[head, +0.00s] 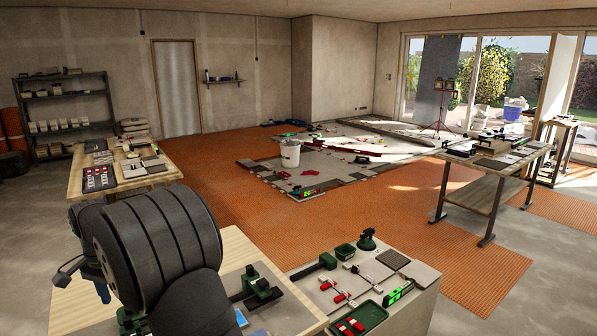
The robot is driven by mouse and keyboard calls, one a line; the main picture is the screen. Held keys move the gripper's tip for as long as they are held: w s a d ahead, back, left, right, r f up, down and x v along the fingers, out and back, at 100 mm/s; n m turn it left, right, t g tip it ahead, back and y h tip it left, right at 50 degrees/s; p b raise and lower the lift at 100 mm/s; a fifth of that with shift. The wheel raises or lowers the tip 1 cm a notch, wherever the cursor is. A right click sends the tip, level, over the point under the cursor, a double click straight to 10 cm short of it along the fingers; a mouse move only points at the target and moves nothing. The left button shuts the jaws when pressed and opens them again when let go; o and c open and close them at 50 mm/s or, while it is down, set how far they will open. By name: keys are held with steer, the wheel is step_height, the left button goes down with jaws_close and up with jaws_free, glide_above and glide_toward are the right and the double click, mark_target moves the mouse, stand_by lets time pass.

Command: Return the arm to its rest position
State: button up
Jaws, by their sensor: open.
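My arm (160,245) fills the lower left of the head view, with thick dark ribbed links close to the camera. A blue and grey part of it (88,240) shows behind the large link. I cannot make out my gripper or its fingers. The arm stands in front of a pale wooden bench top (225,262) and hides part of it. I see nothing held by the arm.
A grey-topped bench (330,272) at the front carries a green tray (360,318), a green level (398,293) and small tools. A wooden table (130,182) stands left, another table (480,170) right. A white bucket (290,153) stands among floor tiles. Orange matting (375,225) is mostly clear.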

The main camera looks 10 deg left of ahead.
mark_target(129, 333)
step_height(129, 333, down, 12)
steer(key=shift+f, duration=0.15)
steer(key=n, duration=0.4)
steer(key=shift+n, duration=0.3)
steer(key=n, duration=0.8)
steer(key=shift+n, duration=2.2)
steer(key=shift+o, duration=0.4)
